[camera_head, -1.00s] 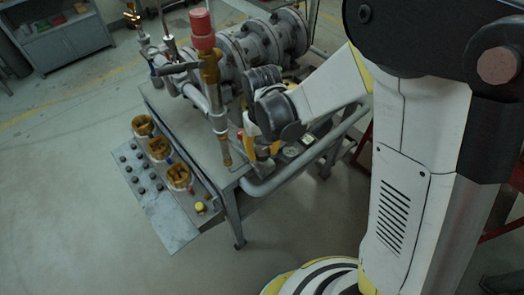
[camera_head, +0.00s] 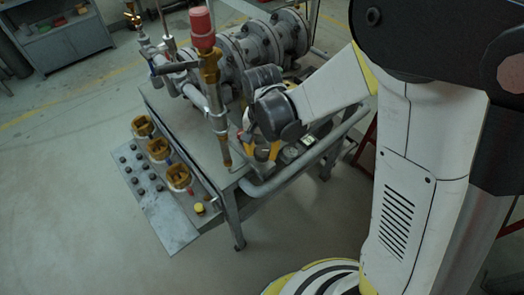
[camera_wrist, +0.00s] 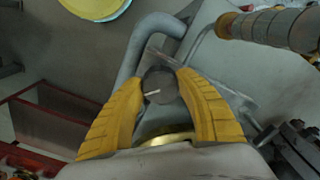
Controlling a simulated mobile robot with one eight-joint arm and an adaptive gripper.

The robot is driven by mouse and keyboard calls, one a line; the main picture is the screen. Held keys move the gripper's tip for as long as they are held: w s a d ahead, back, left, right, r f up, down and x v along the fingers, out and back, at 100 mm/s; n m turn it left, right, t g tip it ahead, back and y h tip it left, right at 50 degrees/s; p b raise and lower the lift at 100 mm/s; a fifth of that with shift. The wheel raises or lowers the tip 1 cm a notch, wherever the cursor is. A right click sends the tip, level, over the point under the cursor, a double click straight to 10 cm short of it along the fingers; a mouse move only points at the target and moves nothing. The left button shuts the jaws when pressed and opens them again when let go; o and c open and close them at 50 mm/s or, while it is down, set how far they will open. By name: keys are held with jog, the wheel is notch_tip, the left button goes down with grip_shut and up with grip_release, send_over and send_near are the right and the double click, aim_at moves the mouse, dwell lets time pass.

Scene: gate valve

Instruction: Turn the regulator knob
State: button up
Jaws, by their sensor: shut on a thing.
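The regulator knob (camera_wrist: 155,90) is a round grey cap with a white pointer mark, seen end-on in the wrist view. The two yellow fingers of my gripper (camera_wrist: 161,80) close around it from left and right. A brass-coloured part (camera_wrist: 166,138) shows below it, between the fingers. In the head view my gripper (camera_head: 263,152) is low over the near right corner of the metal bench (camera_head: 205,150). My own wrist mostly covers it there, and the knob is hidden in that view.
A brass riser with a red cap (camera_head: 202,25) stands close left of my gripper. Large flanged pipes (camera_head: 255,42) lie behind. Dial gauges (camera_head: 291,153) sit right of the gripper, and a bent grey rail (camera_head: 270,187) runs along the bench edge. Floor in front is clear.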

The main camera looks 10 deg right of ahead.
aim_at(262, 150)
jog(key=shift+s, duration=0.1)
jog(key=o, duration=1.2)
notch_tip(262, 150, up, 12)
